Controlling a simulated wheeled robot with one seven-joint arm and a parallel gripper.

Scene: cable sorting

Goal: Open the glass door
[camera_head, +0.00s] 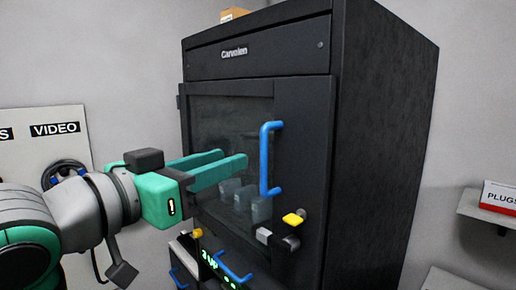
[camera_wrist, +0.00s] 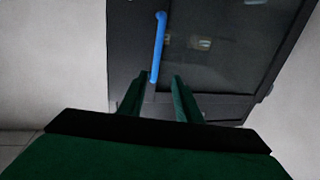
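The glass door (camera_head: 225,115) is a dark framed pane on the front of a black cabinet; it looks closed. It also shows in the wrist view (camera_wrist: 225,60). Its blue vertical handle (camera_head: 265,158) is on the right side of the door in the head view. My green gripper (camera_head: 234,157) is in front of the glass, left of the handle, with its fingers apart and nothing held. In the wrist view the fingers (camera_wrist: 161,76) are spread, and one end of the blue handle (camera_wrist: 158,45) appears between the fingertips. Contact with it cannot be told.
A yellow knob (camera_head: 293,219) and a grey latch-like block (camera_head: 263,235) stick out below the handle. A lower blue handle (camera_head: 234,270) and a green lit display (camera_head: 212,262) sit beneath. A VIDEO board (camera_head: 45,150) stands left; a PLUGS shelf (camera_head: 490,212) is at right.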

